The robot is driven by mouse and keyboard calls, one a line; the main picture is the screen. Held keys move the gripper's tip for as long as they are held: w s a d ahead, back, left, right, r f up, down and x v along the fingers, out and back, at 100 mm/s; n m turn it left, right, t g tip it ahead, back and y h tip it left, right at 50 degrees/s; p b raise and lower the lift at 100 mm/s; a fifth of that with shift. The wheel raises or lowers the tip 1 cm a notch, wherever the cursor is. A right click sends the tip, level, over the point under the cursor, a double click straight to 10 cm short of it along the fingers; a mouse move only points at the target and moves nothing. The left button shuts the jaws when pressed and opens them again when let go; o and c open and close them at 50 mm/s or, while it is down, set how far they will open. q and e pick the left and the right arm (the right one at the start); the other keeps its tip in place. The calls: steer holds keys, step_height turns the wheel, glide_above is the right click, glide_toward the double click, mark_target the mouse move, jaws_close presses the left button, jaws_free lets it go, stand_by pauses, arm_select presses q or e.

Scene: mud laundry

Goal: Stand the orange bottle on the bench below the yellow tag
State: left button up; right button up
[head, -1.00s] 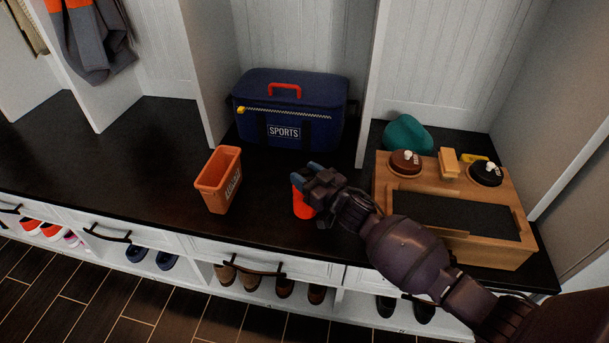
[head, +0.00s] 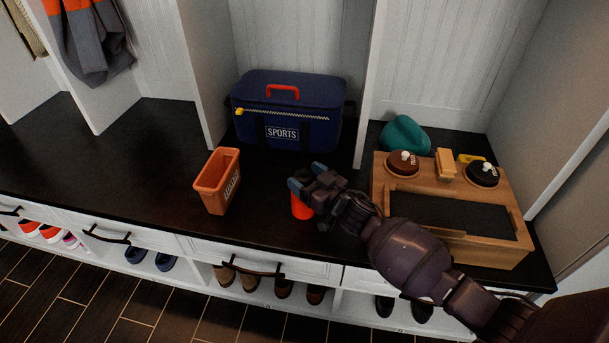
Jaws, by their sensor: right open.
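An orange-red bottle (head: 301,209) stands on the dark bench, right of the orange bin. Its upper part is hidden by my right gripper (head: 306,177). That gripper is open, with its blue-tipped fingers over and around the bottle's top; I cannot tell whether they touch it. A small yellow tag (head: 240,112) is at the left end of the zip on the navy SPORTS bag (head: 288,108), behind and left of the bottle. Another small yellow piece (head: 471,158) lies behind the wooden box; its kind is unclear. My left gripper is not in view.
The orange bin (head: 216,183) stands left of the bottle, near the bench front. A wooden box (head: 450,247) with brushes and a teal item (head: 405,134) fill the right. White dividers (head: 209,75) split the bench (head: 110,165), which is clear at left.

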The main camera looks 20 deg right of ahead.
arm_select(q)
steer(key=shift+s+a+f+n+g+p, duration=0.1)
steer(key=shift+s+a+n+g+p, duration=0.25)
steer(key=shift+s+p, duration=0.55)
arm_select(e)
steer(key=v, duration=1.1)
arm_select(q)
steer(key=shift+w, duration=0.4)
arm_select(e)
steer(key=shift+r, duration=0.1)
